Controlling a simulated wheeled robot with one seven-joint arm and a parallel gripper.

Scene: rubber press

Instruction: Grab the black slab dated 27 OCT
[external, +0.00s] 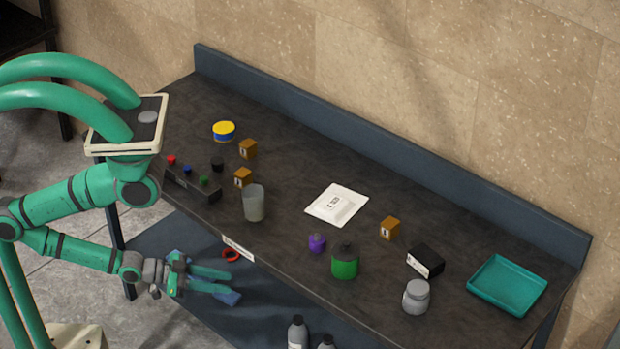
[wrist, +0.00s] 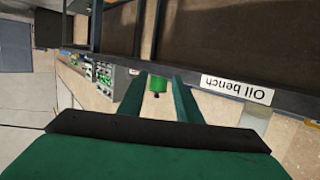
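A black slab (external: 425,260) with a white label on its front side lies on the right part of the dark bench; the label is too small to read. My gripper (external: 231,284) is out in front of the bench's front edge, far to the left of the slab, with its two green fingers apart and nothing between them. In the wrist view, the open fingers (wrist: 160,78) point at the bench, which appears upside down. I cannot make out the slab in the wrist view.
Near the slab are an orange-brown block (external: 390,228), a grey jar (external: 416,297), a green container (external: 345,262) and a teal tray (external: 507,286). An "Oil bench" sign (wrist: 236,89) marks the front edge.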

